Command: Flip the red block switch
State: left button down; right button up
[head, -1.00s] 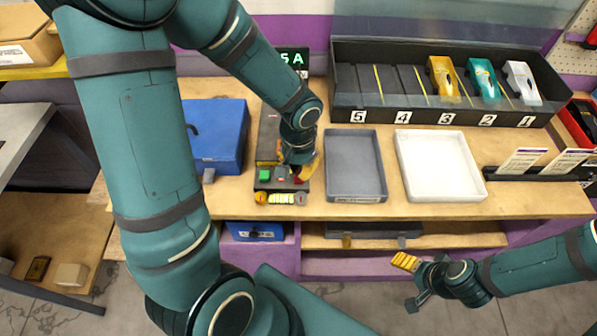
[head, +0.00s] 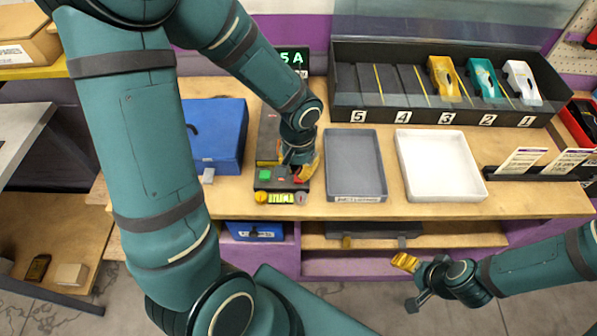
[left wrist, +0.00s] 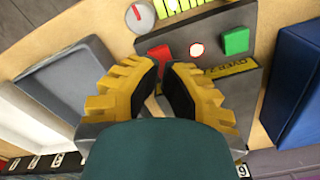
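The control box (head: 262,186) stands on the workbench, with a green block (head: 265,174) on its top. The red block switch (head: 300,179) shows at the box's right side, partly hidden by my left gripper (head: 303,166). My right gripper (head: 410,282) is open and empty, away from the bench.
A blue box (head: 221,135) stands left of the control box. A grey tray (head: 354,160) and a white tray (head: 438,160) lie to its right. A black rack (head: 350,105) with several model cars stands behind. Bare wood shows along the bench front.

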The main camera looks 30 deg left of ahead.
aim_at(298, 179)
pick_arm(q)
jog(key=shift+f+b, duration=1.65)
dwell(0.9)
jog(key=shift+r+p, duration=0.4)
jog(key=shift+r, duration=0.05)
jog(key=shift+r+p, duration=2.25)
jog(key=shift+r, duration=0.85)
jog(key=shift+f, duration=0.1)
